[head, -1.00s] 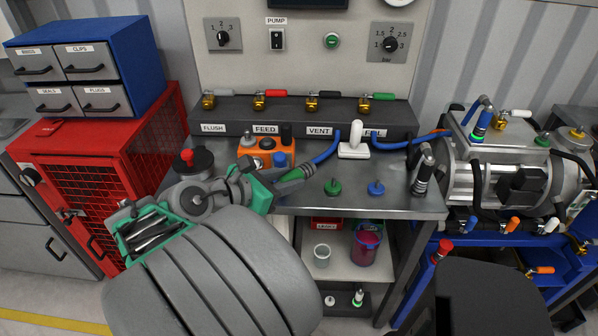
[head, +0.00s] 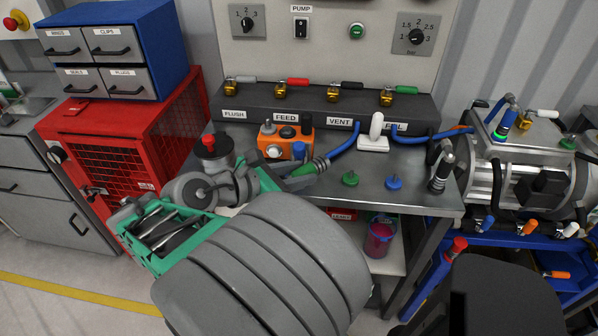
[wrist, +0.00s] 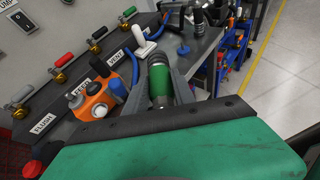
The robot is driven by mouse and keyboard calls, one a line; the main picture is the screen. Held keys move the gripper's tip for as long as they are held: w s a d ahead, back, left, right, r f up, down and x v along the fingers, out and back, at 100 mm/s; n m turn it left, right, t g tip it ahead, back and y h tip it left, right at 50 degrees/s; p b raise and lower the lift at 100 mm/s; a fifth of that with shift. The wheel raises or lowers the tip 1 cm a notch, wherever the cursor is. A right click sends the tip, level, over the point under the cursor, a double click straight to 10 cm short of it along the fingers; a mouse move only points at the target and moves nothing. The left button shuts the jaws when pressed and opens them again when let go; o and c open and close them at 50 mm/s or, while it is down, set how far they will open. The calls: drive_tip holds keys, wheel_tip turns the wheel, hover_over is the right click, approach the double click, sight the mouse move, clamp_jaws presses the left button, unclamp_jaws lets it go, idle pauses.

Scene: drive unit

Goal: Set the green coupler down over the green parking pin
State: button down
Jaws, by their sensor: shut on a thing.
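My gripper (head: 298,178) is shut on the green coupler (head: 304,169), above the bench top. The coupler has a green sleeve and a grey ribbed end, with a blue hose leading off behind it. In the wrist view the green coupler (wrist: 159,86) sits between my two grey fingers. The green parking pin (head: 350,179) stands on the bench to the right of the coupler in the head view, apart from it. I cannot make out the green pin in the wrist view, where the coupler and fingers cover that area.
A blue pin (head: 394,182) stands right of the green one. A white-handled holder (head: 373,143) stands behind them. An orange box (head: 284,145) is just behind my gripper. A black-and-silver coupler (head: 441,173) stands at the bench's right end. The bench around the pins is clear.

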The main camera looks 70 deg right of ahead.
sight(299, 172)
drive_tip(key=shift+r+p, duration=0.5)
drive_tip(key=shift+p, duration=0.45)
idle(0.3)
drive_tip(key=shift+r+p, duration=2.4)
drive_tip(key=shift+p, duration=1.1)
